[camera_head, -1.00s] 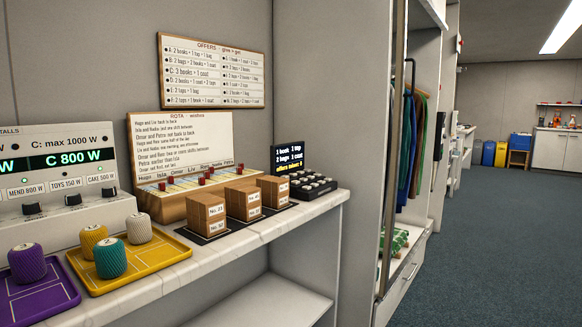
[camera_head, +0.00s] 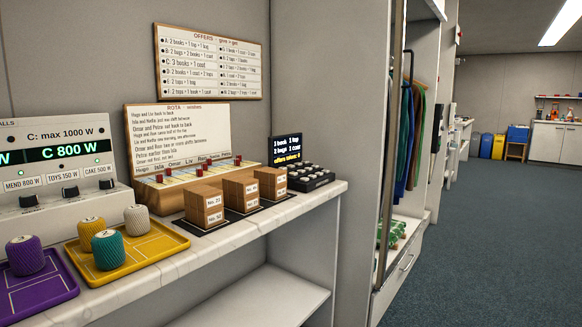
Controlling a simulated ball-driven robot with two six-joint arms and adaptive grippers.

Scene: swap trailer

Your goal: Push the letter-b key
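A small black keypad (camera_head: 308,178) with several keys stands at the right end of the shelf. Its letters are too small to read, so I cannot tell which key is the letter b. A black display (camera_head: 286,150) behind the keypad shows "1 book 1 top", "2 bags 1 coat" and a yellow line on offers taken. Neither of my grippers is in view.
Wooden blocks with number labels (camera_head: 241,191) stand left of the keypad. An offers board (camera_head: 209,62) hangs above. Open carpet (camera_head: 490,240) lies right.

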